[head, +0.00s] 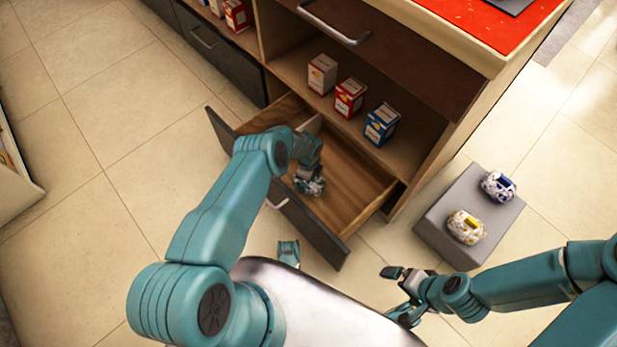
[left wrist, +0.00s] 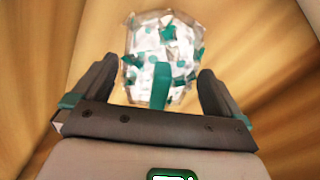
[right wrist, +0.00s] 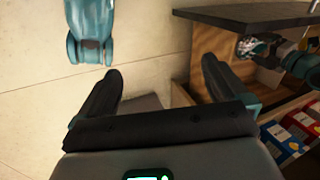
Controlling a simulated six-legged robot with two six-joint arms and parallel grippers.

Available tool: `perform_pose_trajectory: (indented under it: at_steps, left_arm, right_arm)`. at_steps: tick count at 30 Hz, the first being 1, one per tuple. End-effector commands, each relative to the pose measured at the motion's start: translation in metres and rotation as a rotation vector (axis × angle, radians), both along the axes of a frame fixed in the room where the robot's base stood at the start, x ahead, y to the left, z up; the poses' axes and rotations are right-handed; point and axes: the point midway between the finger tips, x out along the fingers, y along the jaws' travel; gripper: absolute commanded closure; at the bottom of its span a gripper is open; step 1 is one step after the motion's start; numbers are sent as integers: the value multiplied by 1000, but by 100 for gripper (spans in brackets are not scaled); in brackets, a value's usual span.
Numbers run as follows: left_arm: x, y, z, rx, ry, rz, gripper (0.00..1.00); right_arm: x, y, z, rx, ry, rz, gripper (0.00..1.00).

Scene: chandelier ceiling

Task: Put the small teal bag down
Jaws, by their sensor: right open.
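The small teal bag (head: 312,187) has a white body with teal patches and sits inside the open wooden drawer, under my left gripper (head: 308,174). In the left wrist view the bag (left wrist: 165,45) fills the space ahead of the left fingers (left wrist: 155,80). Its teal handle stands between them, with a gap on each side, so that gripper looks open. The wood around the bag is the drawer's inside. My right gripper (head: 400,282) is open and empty, above the floor near the drawer's front corner; its fingers are wide apart in the right wrist view (right wrist: 162,85).
The drawer's dark front (head: 313,228) sticks out from the cabinet. Boxes in white, red (head: 349,98) and blue (head: 381,124) stand on the shelf above. A grey block (head: 440,212) at the right bears two patterned bags, one blue (head: 497,186), one yellow (head: 466,227).

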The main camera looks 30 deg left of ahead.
Motion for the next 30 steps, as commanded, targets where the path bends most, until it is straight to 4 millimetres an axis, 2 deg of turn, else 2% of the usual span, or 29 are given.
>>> perform_pose_trajectory:
  at_steps: [5, 8, 21, 25, 30]
  left_arm:
    - [0, 0, 0, 0, 0, 0, 0]
    - [0, 0, 7, 0, 0, 0, 0]
    - [1, 0, 100, 0, -1, 0, 0]
    - [0, 0, 115, 0, 0, 0, 0]
    - [0, 0, 121, 0, 0, 0, 0]
  right_arm:
    - [0, 0, 0, 0, 1, 1, 0]
    - [-1, 1, 4, 0, 1, 3, 0]
    - [-9, 9, 43, 7, 16, 36, 0]
    - [-10, 9, 47, 7, 17, 38, 0]
    - [-10, 10, 48, 7, 18, 40, 0]
